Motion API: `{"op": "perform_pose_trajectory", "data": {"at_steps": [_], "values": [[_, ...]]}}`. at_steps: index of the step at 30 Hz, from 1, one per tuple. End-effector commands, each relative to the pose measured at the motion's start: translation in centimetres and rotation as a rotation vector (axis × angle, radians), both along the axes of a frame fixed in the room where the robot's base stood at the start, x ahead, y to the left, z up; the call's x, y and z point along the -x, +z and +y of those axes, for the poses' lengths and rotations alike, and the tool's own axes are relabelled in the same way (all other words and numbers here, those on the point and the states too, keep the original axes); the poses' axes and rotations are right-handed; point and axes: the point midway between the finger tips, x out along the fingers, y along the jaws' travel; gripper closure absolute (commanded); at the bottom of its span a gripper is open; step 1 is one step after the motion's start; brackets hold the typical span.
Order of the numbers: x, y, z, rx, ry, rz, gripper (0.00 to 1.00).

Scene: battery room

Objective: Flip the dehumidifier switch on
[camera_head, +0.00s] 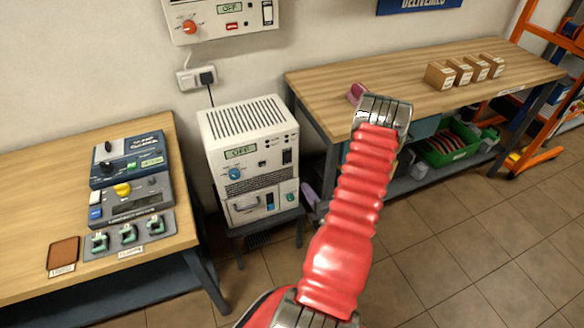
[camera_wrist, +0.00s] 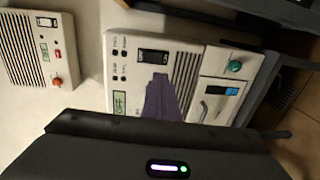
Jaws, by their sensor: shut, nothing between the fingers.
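The dehumidifier seems to be the white vented unit (camera_head: 248,150) on a low dark stand; it also shows turned sideways in the wrist view (camera_wrist: 192,68). Its display (camera_head: 240,152) reads OFF. A black rocker switch (camera_head: 287,156) sits right of the display and is clear in the wrist view (camera_wrist: 153,57). My gripper (camera_wrist: 158,78) shows as purple fingers, shut and empty. In the picture they overlap the unit's front between display and switch; contact cannot be told. In the head view my red arm hides most of the gripper region.
A wall unit (camera_head: 222,17), also reading OFF, hangs above with an outlet (camera_head: 197,79) below. A left bench (camera_head: 60,170) holds instrument boxes (camera_head: 130,185). A right bench (camera_head: 430,75) holds small cartons (camera_head: 465,70). Tiled floor (camera_head: 480,240) is open at right.

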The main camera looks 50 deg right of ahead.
Motion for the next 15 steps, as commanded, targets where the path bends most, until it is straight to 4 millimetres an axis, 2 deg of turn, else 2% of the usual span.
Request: {"op": "perform_pose_trajectory", "data": {"at_steps": [9,15], "values": [[-0.1,0.0,-0.1,-0.001,0.000,0.000,1.00],[-1.3,-0.2,-0.8,0.000,0.002,0.001,1.00]]}}
